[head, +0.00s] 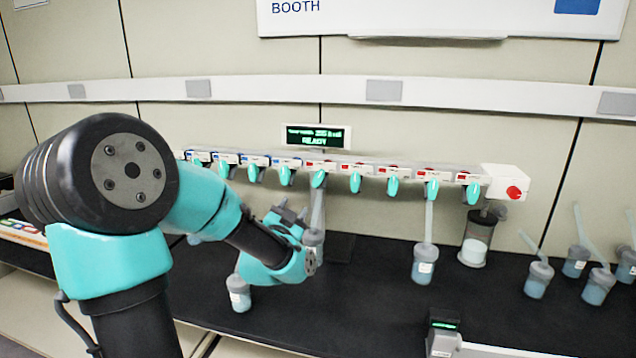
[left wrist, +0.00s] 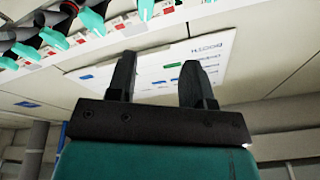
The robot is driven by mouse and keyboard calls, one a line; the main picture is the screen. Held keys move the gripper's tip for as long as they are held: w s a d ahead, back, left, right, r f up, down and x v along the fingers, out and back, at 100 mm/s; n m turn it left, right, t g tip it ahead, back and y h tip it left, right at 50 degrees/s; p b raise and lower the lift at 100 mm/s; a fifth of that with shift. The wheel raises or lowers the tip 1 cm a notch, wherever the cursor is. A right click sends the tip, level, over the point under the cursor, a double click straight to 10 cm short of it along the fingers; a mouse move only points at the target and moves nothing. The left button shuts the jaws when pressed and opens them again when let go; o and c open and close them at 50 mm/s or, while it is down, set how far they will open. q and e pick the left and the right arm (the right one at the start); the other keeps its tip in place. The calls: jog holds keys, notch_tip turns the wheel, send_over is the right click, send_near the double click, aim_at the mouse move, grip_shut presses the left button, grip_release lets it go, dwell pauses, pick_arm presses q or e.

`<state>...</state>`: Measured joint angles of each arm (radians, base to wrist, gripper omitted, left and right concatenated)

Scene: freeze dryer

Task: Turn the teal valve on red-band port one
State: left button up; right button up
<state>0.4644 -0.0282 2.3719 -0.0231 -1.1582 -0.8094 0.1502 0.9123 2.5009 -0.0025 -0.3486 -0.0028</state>
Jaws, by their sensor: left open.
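A row of teal valves hangs from the white manifold on the wall; blue-band ports are at the left and red-band ports at the right. The leftmost red-band valve (head: 318,179) hangs pointing down, with a tube and a flask (head: 314,240) below it. My left gripper (head: 288,214) is below and slightly left of that valve, apart from it, fingers pointing up. In the left wrist view its two black fingers (left wrist: 158,78) are spread with nothing between them. Teal valves (left wrist: 93,21) show there at the upper left, beyond the fingers. My right gripper is not in view.
A capped flask (head: 238,293) stands on the black bench below my left gripper. Another flask (head: 423,264) hangs under a red-band port. More flasks (head: 538,280) stand at the right. A lit display (head: 318,136) sits above the manifold, and a red knob (head: 514,192) is at its right end.

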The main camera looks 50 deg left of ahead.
aim_at(320, 174)
pick_arm(q)
jog(key=d+r+g, duration=0.1)
jog(key=d+r, duration=0.1)
jog(key=d+r+n+g+h, duration=0.1)
jog(key=d+r, duration=0.1)
jog(key=shift+w+r, duration=0.15)
jog(key=shift+w+a, duration=0.1)
jog(key=shift+a, duration=0.05)
jog(key=x, duration=1.7)
jog(key=shift+a+f, duration=0.1)
jog(key=shift+f, duration=0.15)
grip_shut()
